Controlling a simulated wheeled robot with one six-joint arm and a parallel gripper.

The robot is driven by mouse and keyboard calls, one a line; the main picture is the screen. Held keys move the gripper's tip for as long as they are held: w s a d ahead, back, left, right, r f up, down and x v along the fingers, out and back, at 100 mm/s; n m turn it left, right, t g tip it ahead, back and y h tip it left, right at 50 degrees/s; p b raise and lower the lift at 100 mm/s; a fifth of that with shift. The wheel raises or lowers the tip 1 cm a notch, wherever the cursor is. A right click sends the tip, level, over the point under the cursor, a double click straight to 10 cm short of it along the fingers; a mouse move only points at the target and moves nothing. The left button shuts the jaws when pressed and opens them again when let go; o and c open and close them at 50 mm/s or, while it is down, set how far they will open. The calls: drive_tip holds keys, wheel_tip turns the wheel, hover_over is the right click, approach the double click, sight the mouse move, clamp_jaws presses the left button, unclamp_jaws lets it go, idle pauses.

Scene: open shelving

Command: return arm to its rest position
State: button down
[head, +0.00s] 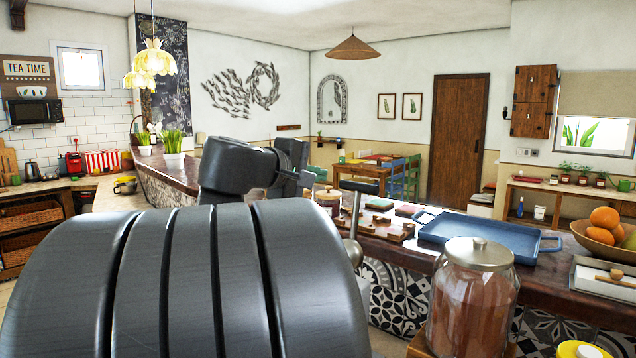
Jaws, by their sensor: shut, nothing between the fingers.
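Dark grey links of my arm stand up near the middle of the head view, folded, with joints close together. Their lower part is hidden behind a large dark grey ribbed body (190,290) that fills the lower left. I cannot make out my gripper or its fingers in this view. The visible links hold nothing that I can see.
A wooden counter (390,240) runs behind my arm, bearing a blue tray (480,232) and wooden boards. A glass jar (470,305) with a metal lid stands close at the front right. A fruit bowl (600,238) sits at the right edge. A metal lever with a ball end (353,252) stands beside the ribbed body.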

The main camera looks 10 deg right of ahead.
drive_tip(key=shift+s+a+r, duration=0.15)
drive_tip(key=shift+s+a, duration=0.2)
drive_tip(key=shift+a, duration=0.05)
